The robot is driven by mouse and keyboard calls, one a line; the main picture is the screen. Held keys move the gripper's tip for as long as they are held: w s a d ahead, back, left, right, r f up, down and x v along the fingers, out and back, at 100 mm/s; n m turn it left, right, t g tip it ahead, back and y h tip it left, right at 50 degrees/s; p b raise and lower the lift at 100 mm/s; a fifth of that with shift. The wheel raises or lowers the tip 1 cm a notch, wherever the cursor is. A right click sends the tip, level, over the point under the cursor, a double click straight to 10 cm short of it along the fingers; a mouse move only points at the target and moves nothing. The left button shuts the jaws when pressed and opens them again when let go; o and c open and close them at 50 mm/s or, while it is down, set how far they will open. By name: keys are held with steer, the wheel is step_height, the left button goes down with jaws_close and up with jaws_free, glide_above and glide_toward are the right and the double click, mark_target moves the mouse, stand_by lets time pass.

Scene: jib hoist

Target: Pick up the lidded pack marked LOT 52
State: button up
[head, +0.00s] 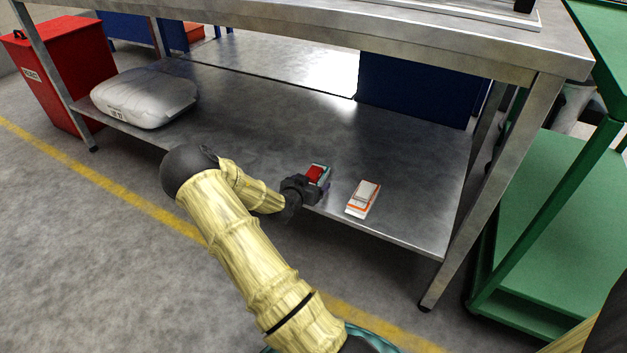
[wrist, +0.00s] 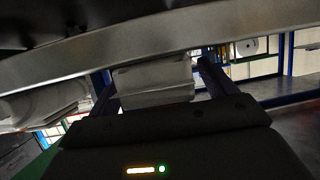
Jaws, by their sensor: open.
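Two small packs are on the lower steel shelf in the head view. I cannot read a lot mark on either. My gripper (head: 309,185) is at the red-topped pack, on its near left side, and hides part of it. In the wrist view, my open gripper (wrist: 155,75) has a dark finger on each side of a pale, boxy thing (wrist: 153,84). Contact with the fingers cannot be told.
The lower shelf (head: 255,120) lies under a steel table top (head: 440,35), with a leg (head: 497,185) at right. A white sack (head: 145,97) lies at the shelf's left. A red bin (head: 62,75) and a green cart (head: 555,215) flank the table. The middle of the shelf is clear.

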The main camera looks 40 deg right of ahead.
mark_target(311, 177)
steer(key=shift+c, duration=0.2)
steer(key=c, duration=1.1)
step_height(311, 177, up, 10)
steer(key=p, duration=0.6)
